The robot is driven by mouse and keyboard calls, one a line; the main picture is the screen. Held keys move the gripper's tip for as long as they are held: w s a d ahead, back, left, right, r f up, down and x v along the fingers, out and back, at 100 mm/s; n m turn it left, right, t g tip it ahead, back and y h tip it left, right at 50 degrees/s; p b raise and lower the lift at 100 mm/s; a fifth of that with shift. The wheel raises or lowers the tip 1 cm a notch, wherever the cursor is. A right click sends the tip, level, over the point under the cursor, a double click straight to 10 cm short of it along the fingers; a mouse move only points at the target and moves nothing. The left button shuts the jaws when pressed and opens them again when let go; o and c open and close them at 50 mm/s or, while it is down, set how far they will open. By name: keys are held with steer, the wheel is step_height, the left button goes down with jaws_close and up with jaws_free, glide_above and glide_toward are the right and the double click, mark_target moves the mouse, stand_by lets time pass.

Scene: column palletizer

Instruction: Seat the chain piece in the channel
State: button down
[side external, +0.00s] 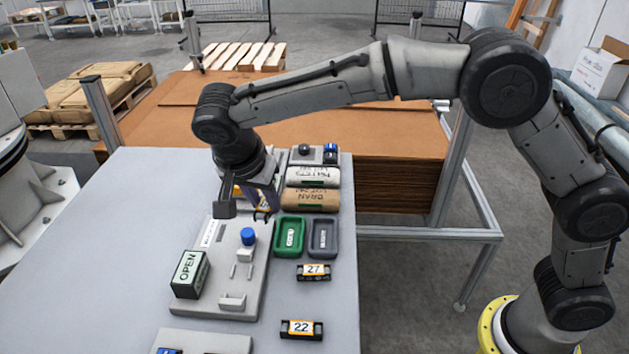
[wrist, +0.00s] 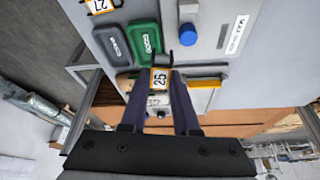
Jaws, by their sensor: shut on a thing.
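My gripper (side external: 260,202) is shut on a black chain piece (wrist: 160,79) with an orange-edged label reading 25. In the wrist view the piece sits between the dark fingertips. In the side view it is mostly hidden, with small dark ends showing below the fingers, above the table near the green tray. The grey fixture plate (side external: 216,306) lies in front and to the left of the gripper. It carries a blue knob (side external: 248,236), small upright posts (side external: 242,268) and a low grey block (side external: 232,302). I cannot tell exactly which part is the channel.
Chain pieces 27 (side external: 313,272) and 22 (side external: 301,329) lie on the table right of the plate. A green tray (side external: 289,237) and grey tray (side external: 323,238) stand close to the gripper. An OPEN block (side external: 189,273) stands on the plate's left. The table's left side is clear.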

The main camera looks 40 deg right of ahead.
steer(key=n, duration=0.2)
glide_above(240, 281)
steer(key=f, duration=0.1)
steer(key=s+a, duration=0.1)
steer(key=shift+t+y, duration=0.3)
steer(key=shift+f, duration=2.85)
steer(key=shift+f, duration=0.7)
steer(key=shift+c, duration=1.3)
jaws_free()
steer(key=shift+r, duration=0.1)
step_height(240, 281, up, 7)
